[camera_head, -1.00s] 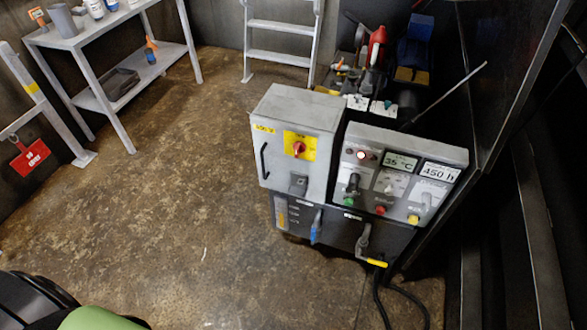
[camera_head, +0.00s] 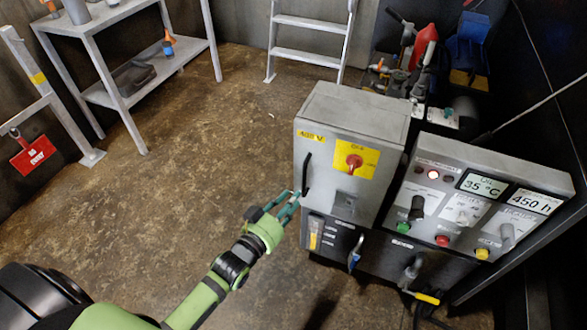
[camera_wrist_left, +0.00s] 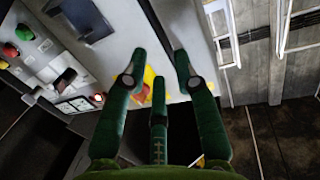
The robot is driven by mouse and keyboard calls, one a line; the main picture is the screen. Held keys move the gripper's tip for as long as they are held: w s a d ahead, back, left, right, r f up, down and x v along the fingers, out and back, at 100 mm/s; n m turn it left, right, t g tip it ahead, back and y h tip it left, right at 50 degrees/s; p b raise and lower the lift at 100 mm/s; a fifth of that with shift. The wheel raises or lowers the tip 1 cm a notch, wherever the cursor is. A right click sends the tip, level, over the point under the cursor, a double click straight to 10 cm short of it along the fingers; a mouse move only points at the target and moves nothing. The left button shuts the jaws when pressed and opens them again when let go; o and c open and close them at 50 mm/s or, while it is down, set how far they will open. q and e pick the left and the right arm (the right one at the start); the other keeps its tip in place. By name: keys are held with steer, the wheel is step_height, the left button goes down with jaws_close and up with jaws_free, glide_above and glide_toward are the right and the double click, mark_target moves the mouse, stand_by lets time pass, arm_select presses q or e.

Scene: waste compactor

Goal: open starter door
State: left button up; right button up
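The starter door is the front of a grey cabinet (camera_head: 333,178), with a red rotary switch on a yellow plate (camera_head: 355,162) and a black vertical handle (camera_head: 307,174) along its left edge. The door looks shut in the head view. My left gripper (camera_head: 287,203) is beside the cabinet's left edge, at about the handle's lower end; whether it touches cannot be told. In the left wrist view its fingers (camera_wrist_left: 158,62) are spread with nothing between them. The yellow plate shows there partly behind a finger. My right gripper is not in view.
A control panel (camera_head: 470,205) with buttons and displays stands right of the cabinet. Below are a blue lever (camera_head: 355,253) and a yellow-tipped valve handle (camera_head: 425,297). A shelf table (camera_head: 150,85) and a ladder (camera_head: 308,55) stand behind. The floor left of the cabinet is clear.

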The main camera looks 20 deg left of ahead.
mark_target(305, 175)
arm_select(q)
steer(key=shift+t, duration=0.5)
steer(key=w+r, duration=0.1)
steer(key=w, duration=0.1)
steer(key=w+d+r, duration=0.1)
steer(key=w, duration=0.2)
steer(key=w+r, duration=0.1)
steer(key=w, duration=0.1)
steer(key=shift+w+d, duration=0.3)
steer(key=shift+d, duration=0.05)
steer(key=shift+c, duration=0.4)
jaws_close()
